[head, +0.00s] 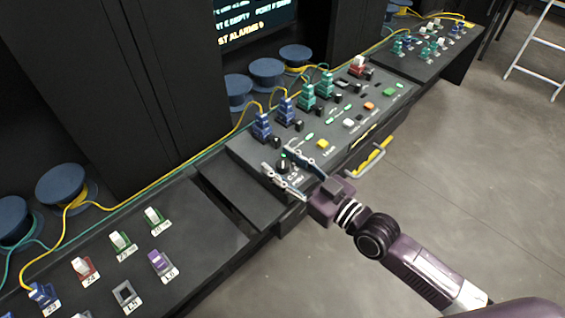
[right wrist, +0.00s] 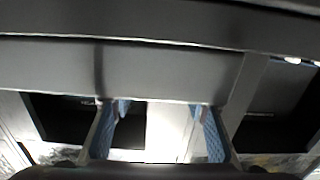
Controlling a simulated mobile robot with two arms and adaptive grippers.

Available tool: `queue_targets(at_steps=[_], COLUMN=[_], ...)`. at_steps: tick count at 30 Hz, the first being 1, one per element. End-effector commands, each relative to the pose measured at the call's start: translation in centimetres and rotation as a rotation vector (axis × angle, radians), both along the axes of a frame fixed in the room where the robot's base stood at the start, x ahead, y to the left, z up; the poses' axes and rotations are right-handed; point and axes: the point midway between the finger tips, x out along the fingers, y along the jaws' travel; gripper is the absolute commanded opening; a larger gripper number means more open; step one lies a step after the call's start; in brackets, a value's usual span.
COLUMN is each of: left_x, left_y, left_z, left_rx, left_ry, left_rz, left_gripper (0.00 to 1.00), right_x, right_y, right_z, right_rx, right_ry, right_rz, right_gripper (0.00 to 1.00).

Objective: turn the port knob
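The port knob (head: 283,162) is a dark round knob with a small green mark, near the front left corner of the splicing console (head: 240,158). My right gripper (head: 278,160) reaches in from the right with its two fingers spread, one on each side of the knob in the head view. I cannot tell whether the fingers touch it. In the right wrist view, the blue-padded fingers (right wrist: 159,115) are apart with a gap between them, and the knob cannot be made out. My left gripper is not in view.
The console carries blue and green connectors, small black knobs and coloured buttons. A yellow handle (head: 372,160) sticks out from its front edge. A lower panel (head: 205,240) with labelled ports lies at the left. Blue spools (head: 61,185) and yellow cables run behind.

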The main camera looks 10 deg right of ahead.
Motion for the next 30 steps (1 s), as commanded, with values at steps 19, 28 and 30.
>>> queue_targets(at_steps=[19,28,30], left_x=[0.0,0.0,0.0], left_y=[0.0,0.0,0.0], left_z=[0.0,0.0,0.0], left_rx=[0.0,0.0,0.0], left_ry=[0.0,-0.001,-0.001], left_rz=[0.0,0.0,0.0], left_gripper=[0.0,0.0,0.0], right_x=[-5.2,-8.6,-9.0], right_y=[-3.9,-6.7,-7.0], right_z=[-0.2,-0.2,-0.1], right_rx=[-0.005,-0.002,-0.002], right_ry=[0.004,0.005,0.002], right_rz=[0.002,0.0,0.0], right_gripper=[0.42,0.42,0.42])
